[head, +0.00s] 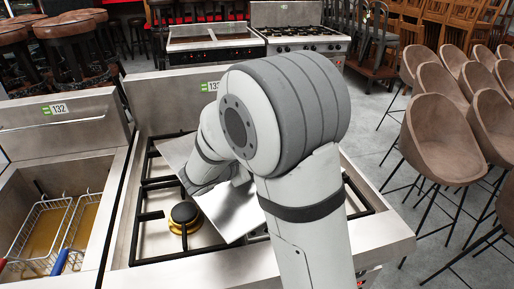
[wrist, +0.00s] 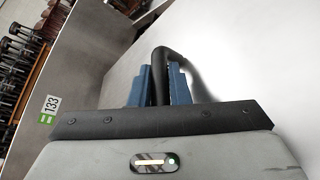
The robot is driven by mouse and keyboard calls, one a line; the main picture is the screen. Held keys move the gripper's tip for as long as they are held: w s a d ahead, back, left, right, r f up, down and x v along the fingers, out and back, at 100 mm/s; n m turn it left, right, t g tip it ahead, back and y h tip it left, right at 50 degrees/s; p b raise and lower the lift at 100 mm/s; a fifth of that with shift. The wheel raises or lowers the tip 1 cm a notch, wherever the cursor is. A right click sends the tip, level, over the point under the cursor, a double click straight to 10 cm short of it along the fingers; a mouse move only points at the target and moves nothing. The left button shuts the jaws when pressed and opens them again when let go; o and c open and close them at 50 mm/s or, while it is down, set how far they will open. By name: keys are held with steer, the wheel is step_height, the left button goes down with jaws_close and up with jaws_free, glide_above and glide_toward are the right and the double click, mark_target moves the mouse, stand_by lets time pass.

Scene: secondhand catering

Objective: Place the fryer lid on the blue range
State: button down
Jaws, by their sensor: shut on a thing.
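The fryer lid (head: 228,212) is a flat shiny metal sheet, partly hidden behind my arm in the head view. It is tilted and appears above the stove burners. In the wrist view the lid (wrist: 255,65) fills the right side, with a black bar handle (wrist: 172,55) on it. My gripper (wrist: 160,88) has blue fingers shut on that handle. In the head view the fingers are hidden by my arm. The range (head: 140,259) below has black grates and a brass-based burner (head: 183,214); I see no blue on it, and its front is mostly hidden.
An open fryer (head: 112,175) with wire baskets (head: 42,232) stands at the left. Another range (head: 300,32) and a steel unit (head: 212,45) stand behind. Brown bar stools (head: 437,140) crowd the right, with bare floor between them and the range. A tag reading 133 (wrist: 50,108) is at the left.

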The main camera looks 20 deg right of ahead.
steer(key=shift+f, duration=1.8)
steer(key=c, duration=1.4)
jaws_free()
steer(key=shift+f, duration=0.1)
steer(key=shift+o, duration=0.2)
